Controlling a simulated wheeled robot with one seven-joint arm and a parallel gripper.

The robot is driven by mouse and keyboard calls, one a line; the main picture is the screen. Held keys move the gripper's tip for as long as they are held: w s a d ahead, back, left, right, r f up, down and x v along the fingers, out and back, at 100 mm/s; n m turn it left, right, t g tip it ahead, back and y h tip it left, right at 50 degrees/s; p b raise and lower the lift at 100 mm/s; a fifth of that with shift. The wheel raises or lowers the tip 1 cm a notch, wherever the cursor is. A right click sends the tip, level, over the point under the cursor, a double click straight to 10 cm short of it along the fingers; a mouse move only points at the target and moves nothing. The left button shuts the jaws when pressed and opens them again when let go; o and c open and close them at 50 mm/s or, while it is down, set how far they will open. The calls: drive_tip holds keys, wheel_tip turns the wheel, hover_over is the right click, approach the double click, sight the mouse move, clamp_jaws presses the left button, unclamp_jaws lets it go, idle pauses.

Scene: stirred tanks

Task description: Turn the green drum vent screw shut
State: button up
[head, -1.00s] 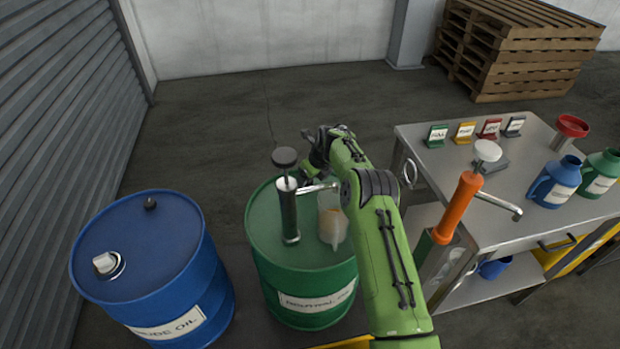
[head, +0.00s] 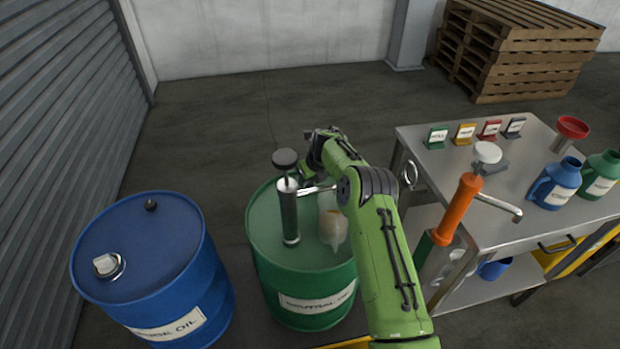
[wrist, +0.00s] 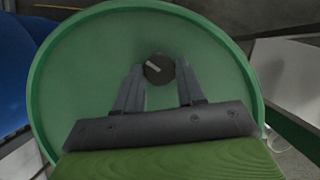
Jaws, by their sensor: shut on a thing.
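The green drum (head: 262,222) stands upright in the middle of the head view. Its lid also fills much of the wrist view (wrist: 85,75). The vent screw (wrist: 158,68) is a small dark round cap with a light bar-like mark across it, on the lid. My gripper (wrist: 159,72) is shut on the vent screw, with one finger on either side of it. In the head view my wrist and arm are over the far side of the drum, and the screw is hidden there.
A dark hand pump (head: 289,212) and a translucent jug (head: 332,228) stand on the drum lid, close to my arm. A blue drum (head: 150,250) is to the left. A steel table (head: 440,170) with an orange pump (head: 456,210) and jugs is to the right.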

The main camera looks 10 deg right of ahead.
sight(309, 182)
drive_tip(key=shift+a+m+h, duration=0.2)
drive_tip(key=shift+m+h, duration=0.5)
drive_tip(key=shift+m, duration=1.1)
drive_tip(key=o, duration=1)
drive_tip(key=shift+o, duration=0.2)
drive_tip(key=shift+r, duration=0.1)
wheel_tip(309, 182, up, 10)
drive_tip(key=p, duration=0.6)
